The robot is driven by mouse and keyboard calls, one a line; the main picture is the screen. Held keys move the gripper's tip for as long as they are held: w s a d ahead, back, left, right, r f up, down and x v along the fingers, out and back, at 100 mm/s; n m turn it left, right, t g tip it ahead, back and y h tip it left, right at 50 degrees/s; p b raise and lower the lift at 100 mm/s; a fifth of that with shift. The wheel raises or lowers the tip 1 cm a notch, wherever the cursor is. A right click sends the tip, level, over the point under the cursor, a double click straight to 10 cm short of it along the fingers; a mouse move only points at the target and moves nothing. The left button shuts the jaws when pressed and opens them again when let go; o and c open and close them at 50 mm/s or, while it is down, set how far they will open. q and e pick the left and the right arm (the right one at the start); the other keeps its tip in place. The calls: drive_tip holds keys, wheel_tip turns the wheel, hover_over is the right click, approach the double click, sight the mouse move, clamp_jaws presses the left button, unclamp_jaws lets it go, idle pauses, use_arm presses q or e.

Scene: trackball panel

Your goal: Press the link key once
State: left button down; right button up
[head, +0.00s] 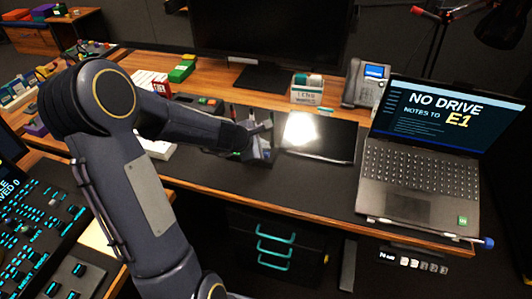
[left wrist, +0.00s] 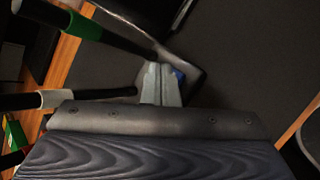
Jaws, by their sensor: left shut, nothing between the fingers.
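My left gripper (head: 264,126) is over the dark desk, left of the black tablet-like slab, at the end of my bent arm. In the left wrist view its pale fingers (left wrist: 161,84) are together and empty. A small blue thing (left wrist: 179,75) shows just behind the fingertips, mostly hidden; I cannot tell if they touch. A dark glossy box or panel (head: 262,152) lies under the gripper and is partly covered by it. I cannot make out which key is the link key. My right gripper is not in view.
Dark rods with a green band (left wrist: 84,27) and a white band (left wrist: 55,98) stick out close to the gripper. The black slab (head: 318,143) and an open laptop (head: 425,165) are to the right. A console with cyan keys (head: 40,240) is at left.

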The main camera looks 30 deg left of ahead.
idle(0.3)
use_arm(q)
drive_tip(key=shift+f+b, duration=0.45)
drive_tip(key=shift+b, duration=0.05)
drive_tip(key=shift+f+b, duration=0.45)
idle(0.5)
drive_tip(key=shift+r, duration=0.15)
drive_tip(key=shift+r+p, duration=0.75)
drive_tip(key=shift+p, duration=0.1)
wheel_tip(320, 180, up, 5)
drive_tip(key=p, duration=0.4)
drive_tip(key=shift+p, duration=0.4)
